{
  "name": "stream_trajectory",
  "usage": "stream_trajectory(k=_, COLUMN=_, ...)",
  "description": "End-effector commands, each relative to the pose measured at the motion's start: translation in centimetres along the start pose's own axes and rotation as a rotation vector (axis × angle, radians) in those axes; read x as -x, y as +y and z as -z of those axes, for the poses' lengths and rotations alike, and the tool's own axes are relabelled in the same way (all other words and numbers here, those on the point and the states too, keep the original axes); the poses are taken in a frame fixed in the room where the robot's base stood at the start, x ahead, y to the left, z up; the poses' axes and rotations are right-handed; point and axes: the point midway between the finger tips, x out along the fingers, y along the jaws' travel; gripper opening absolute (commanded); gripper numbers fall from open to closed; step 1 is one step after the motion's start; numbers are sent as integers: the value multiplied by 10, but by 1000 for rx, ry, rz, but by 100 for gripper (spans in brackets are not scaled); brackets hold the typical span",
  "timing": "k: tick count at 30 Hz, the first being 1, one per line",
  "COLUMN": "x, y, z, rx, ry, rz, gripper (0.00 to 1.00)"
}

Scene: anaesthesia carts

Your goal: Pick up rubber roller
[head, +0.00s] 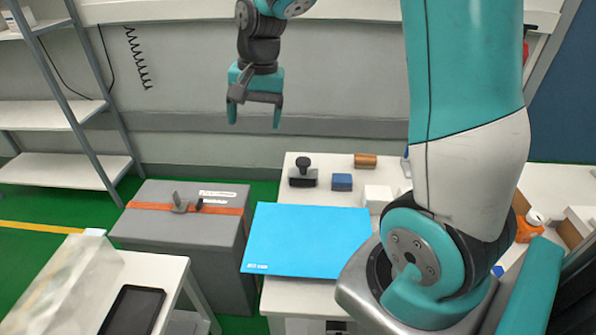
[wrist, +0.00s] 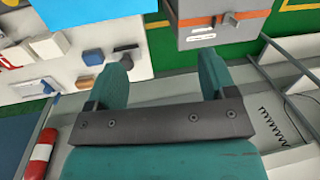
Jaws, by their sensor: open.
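No object is clearly recognisable as the rubber roller. The small candidates on the white table are a black piece with an upright knob (head: 303,178) and a brown rounded block (head: 365,160). In the wrist view the black piece (wrist: 127,54) and the brown block (wrist: 89,84) lie left of my fingers. My gripper (head: 255,125) is open and empty in the head view, pointing down, high near the wall and left of these objects. Its two fingers also show in the wrist view (wrist: 163,65), apart with nothing between them.
A blue block (head: 342,182) and a white box (head: 377,196) stand beside the black piece. A blue mat (head: 305,240) covers the table front. A grey case (head: 180,235) with an orange strap stands left. A tablet (head: 133,312) and shelving (head: 55,168) are farther left.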

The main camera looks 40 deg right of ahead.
Motion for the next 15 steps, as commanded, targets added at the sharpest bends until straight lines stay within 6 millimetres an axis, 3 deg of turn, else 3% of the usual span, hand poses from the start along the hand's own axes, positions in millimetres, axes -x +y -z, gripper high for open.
stream_trajectory(k=1, x=-7, y=18, z=40, rx=-189, ry=12, rz=-30, gripper=77)
stream_trajectory(k=3, x=-17, y=44, z=82, rx=-421, ry=35, rz=-64, gripper=77)
stream_trajectory(k=6, x=-29, y=78, z=122, rx=-670, ry=61, rz=-98, gripper=77)
stream_trajectory(k=10, x=-40, y=105, z=147, rx=-840, ry=80, rz=-119, gripper=77)
stream_trajectory(k=15, x=-65, y=115, z=151, rx=-879, ry=82, rz=-126, gripper=77)
